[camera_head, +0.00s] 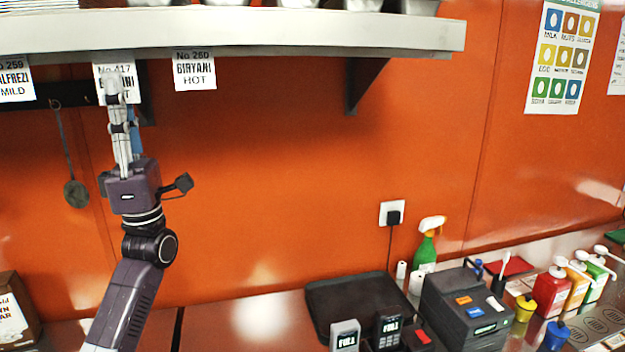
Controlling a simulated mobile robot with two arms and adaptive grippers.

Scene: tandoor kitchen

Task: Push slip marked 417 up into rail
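The white slip marked No 417 (128,72) hangs from the front edge of the shelf, which serves as the rail (310,38). Its top edge is at the lower part of the rail. My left gripper (113,88) points up in front of this slip and covers part of its lower print. I cannot tell whether the fingertips touch the paper. The fingers show nearly edge-on as one narrow column, so their opening is unclear. My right gripper is out of view.
Slip 259 (15,82) hangs to the left and the No 260 biryani slip (195,72) to the right. A ladle (75,190) hangs on the orange wall. A black printer (465,308), a dark tray (355,294) and bottles stand on the counter at lower right.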

